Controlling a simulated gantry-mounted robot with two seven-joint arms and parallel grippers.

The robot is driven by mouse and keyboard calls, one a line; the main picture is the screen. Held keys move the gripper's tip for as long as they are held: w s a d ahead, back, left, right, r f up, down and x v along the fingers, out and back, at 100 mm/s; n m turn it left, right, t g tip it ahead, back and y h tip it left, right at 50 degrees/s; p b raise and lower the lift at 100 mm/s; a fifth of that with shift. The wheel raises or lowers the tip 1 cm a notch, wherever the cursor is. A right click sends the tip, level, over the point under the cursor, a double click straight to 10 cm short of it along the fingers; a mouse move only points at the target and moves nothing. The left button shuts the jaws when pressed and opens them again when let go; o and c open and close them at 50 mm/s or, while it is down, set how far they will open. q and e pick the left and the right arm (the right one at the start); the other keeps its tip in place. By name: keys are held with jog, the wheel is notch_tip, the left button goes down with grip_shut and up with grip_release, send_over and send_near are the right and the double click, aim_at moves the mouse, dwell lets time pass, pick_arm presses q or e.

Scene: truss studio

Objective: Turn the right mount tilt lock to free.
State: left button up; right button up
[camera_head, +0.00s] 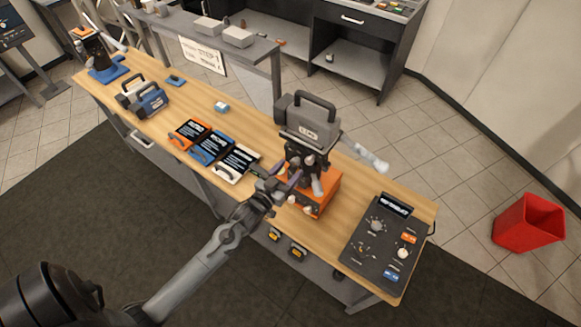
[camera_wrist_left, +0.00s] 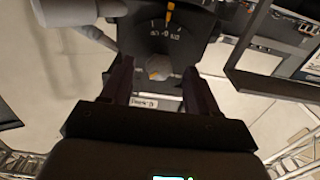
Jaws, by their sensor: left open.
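The right mount stands on the wooden bench on an orange base (camera_head: 325,190), with a grey camera (camera_head: 304,120) on top. My left gripper (camera_head: 284,173) reaches its near side from below left; the arm and fingers partly cover the mount's black head. In the left wrist view, a dark plate (camera_wrist_left: 190,45) with a printed scale and an orange mark fills the top middle. A small amber-grey hexagonal knob (camera_wrist_left: 158,68) shows between the open fingers of my left gripper (camera_wrist_left: 158,80). Contact with it cannot be told. Which part is the tilt lock is unclear. My right gripper is not in view.
A black control panel (camera_head: 380,245) lies at the bench's right end. Orange, blue and white cases (camera_head: 211,147) lie left of the mount. A blue-based mount (camera_head: 107,73) stands at the far left. A pale handle (camera_head: 365,155) sticks out right of the right mount. A red bin (camera_head: 527,222) is on the floor.

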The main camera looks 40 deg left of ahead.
pick_arm(q)
jog(key=shift+w+a, duration=0.1)
jog(key=shift+w, duration=0.7)
jog(key=c, duration=1)
jog(key=shift+c, duration=0.2)
